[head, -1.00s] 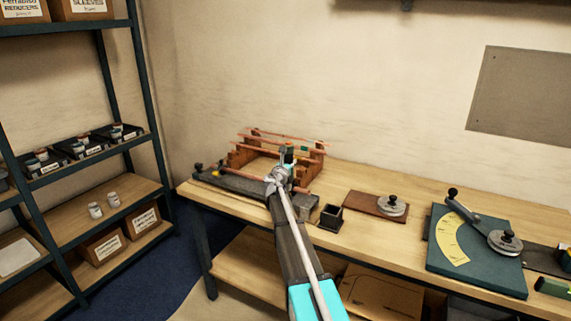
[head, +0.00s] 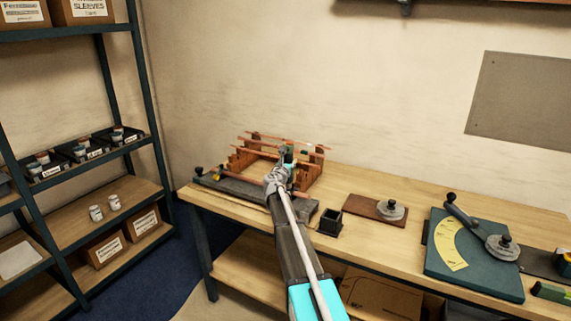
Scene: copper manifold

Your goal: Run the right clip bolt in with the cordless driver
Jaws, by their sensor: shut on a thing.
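My gripper (head: 281,172) is over the right part of the copper manifold's wooden stand on the bench. It is shut on a small dark and teal tool (head: 289,159), which looks like the cordless driver; my arm hides much of it. The copper manifold (head: 265,135) has thin horizontal copper tubes across stepped wooden supports (head: 315,171). The driver is close to the right support; I cannot tell whether it touches anything. The right clip bolt is too small or hidden to make out.
A dark fixture bar (head: 235,188) lies along the bench front before the stand. To the right are a small black open box (head: 330,222), a brown board with a round metal piece (head: 390,210) and a teal angle plate (head: 470,265). Shelving (head: 150,110) stands left.

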